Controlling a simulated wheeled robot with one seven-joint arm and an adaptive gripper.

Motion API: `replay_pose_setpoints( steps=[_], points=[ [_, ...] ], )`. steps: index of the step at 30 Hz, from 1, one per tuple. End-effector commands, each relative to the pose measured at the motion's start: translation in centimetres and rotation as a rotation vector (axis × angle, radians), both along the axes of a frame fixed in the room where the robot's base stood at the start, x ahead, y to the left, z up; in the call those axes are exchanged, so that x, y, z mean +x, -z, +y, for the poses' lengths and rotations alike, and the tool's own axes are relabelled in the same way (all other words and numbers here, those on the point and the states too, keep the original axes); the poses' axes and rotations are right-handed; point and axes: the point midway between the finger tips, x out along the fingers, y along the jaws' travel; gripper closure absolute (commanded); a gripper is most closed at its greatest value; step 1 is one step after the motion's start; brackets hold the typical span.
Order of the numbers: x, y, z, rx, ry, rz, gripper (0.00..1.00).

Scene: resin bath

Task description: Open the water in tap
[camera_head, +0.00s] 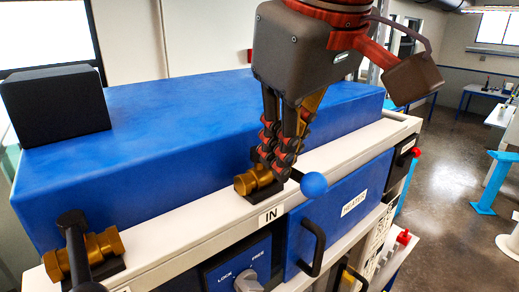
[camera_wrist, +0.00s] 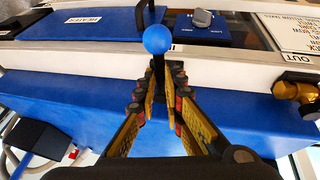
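The water in tap is a brass valve (camera_head: 255,181) on the white ledge, just behind the IN label (camera_head: 271,215). Its dark lever points to the right in the head view and ends in a blue ball (camera_head: 314,184). My gripper (camera_head: 272,172) points down over the tap, fingertips at the lever. In the wrist view the blue ball (camera_wrist: 158,40) lies just beyond the fingertips (camera_wrist: 161,78), and the dark lever runs back between the two fingers. The fingers are close together around the lever; whether they press on it is not clear. They hide part of the tap.
A second brass tap (camera_head: 85,256) stands at the lower left; in the wrist view it is by the OUT label (camera_wrist: 298,58). The blue HEATER box (camera_head: 345,203) with a black handle and a grey knob (camera_head: 248,281) are below the ledge. A black box (camera_head: 57,104) sits on the blue lid.

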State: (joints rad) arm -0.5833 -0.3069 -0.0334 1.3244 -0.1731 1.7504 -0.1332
Motion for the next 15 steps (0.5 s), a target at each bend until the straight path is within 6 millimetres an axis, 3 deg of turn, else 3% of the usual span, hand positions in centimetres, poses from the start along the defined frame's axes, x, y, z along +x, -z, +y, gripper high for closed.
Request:
replay_pose_setpoints(
  steps=[10,15],
  points=[
    [-0.01,0.04,0.01,0.000,-0.001,0.001,0.73],
    [-0.01,0.01,0.00,-0.001,-0.001,0.001,0.71]
  ],
)
